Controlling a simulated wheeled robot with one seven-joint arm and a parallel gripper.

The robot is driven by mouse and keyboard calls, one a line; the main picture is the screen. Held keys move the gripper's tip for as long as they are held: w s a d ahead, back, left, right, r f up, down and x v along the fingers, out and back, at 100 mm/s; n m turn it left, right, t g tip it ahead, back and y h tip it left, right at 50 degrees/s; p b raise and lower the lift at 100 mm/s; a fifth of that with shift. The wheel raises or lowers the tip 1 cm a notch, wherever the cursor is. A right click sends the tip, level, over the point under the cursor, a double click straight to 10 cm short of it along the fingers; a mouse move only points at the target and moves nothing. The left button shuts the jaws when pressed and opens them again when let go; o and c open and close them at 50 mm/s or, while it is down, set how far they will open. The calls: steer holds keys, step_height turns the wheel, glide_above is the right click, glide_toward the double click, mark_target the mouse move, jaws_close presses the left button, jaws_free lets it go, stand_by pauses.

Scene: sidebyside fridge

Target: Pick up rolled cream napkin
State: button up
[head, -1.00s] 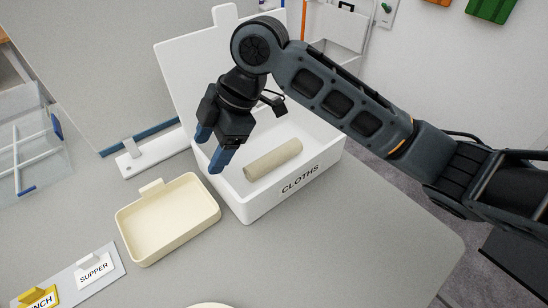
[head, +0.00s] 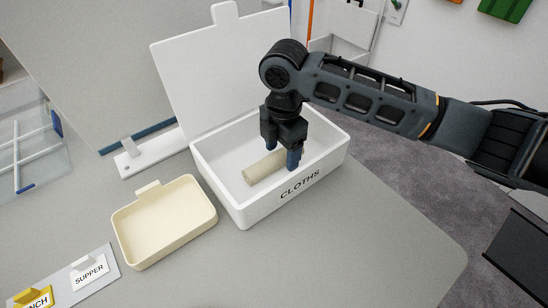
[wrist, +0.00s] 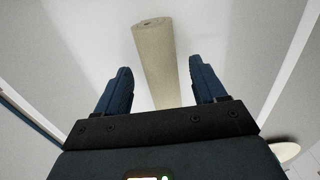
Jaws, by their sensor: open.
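The rolled cream napkin (head: 262,170) lies on the floor of the white box (head: 243,213) labelled CLOTHS, whose lid stands open at the back. My gripper (head: 281,164) is inside the box's opening, above the right part of the napkin, fingers pointing down. In the wrist view the gripper (wrist: 162,88) is open, and the napkin (wrist: 155,60) runs lengthwise between the two blue fingers, with clear space on both sides. The napkin's near end is hidden behind the gripper body. The fingers do not appear to touch it.
The box walls stand close around my gripper. An empty cream tray (head: 165,222) sits left of the box. The grey table (head: 340,245) is clear at the front right.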

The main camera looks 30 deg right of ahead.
steer(key=shift+f, duration=0.4)
steer(key=c, duration=1.1)
steer(key=shift+c, duration=0.2)
